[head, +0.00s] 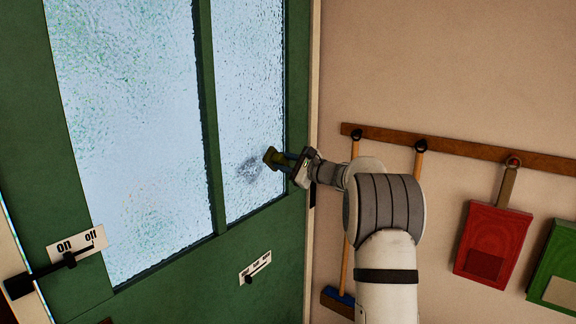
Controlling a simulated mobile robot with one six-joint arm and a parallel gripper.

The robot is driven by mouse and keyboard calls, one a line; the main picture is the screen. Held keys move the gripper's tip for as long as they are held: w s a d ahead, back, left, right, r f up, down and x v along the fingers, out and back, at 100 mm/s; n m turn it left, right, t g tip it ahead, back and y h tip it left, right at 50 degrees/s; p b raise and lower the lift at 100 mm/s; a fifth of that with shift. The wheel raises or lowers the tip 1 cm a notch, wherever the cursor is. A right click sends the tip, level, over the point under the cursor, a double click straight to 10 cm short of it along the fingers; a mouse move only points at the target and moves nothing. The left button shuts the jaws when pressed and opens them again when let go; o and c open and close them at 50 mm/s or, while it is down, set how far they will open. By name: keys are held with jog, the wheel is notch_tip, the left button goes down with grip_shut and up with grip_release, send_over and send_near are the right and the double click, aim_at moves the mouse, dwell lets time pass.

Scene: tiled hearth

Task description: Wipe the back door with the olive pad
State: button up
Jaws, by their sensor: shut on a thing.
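The back door (105,271) is green with two frosted glass panes, a wide left pane (130,130) and a narrow right pane (248,85). A dark grey smudge (249,170) shows low on the right pane. My gripper (284,160) is shut on the olive pad (270,157), just right of the smudge. The pad is in front of the right pane; I cannot tell whether it touches the glass. My gripper partly hides the pad and the pane's right edge.
A plate marked on and off (88,240) with a black bolt is on the door's left, and a smaller plate (255,268) is below the right pane. A wooden rail (460,148) on the right wall holds a broom, a red dustpan-like item (490,225) and a green one (558,265).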

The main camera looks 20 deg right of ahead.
jog(key=shift+s+a+f+b, duration=0.3)
jog(key=shift+a+b, duration=0.25)
jog(key=shift+b, duration=0.15)
jog(key=shift+s+a+r+b, duration=0.1)
jog(key=shift+s+a+b, duration=0.3)
jog(key=shift+a+b, duration=0.15)
jog(key=shift+s+a+r+b, duration=0.1)
jog(key=shift+s+a+b, duration=0.3)
jog(key=shift+a, duration=0.15)
jog(key=shift+s+a+f+b, duration=0.1)
jog(key=shift+s+a+b, duration=0.15)
jog(key=shift+a+b, duration=0.25)
jog(key=shift+s+a+b, duration=0.9)
jog(key=shift+a+b, duration=0.15)
jog(key=shift+b, duration=0.05)
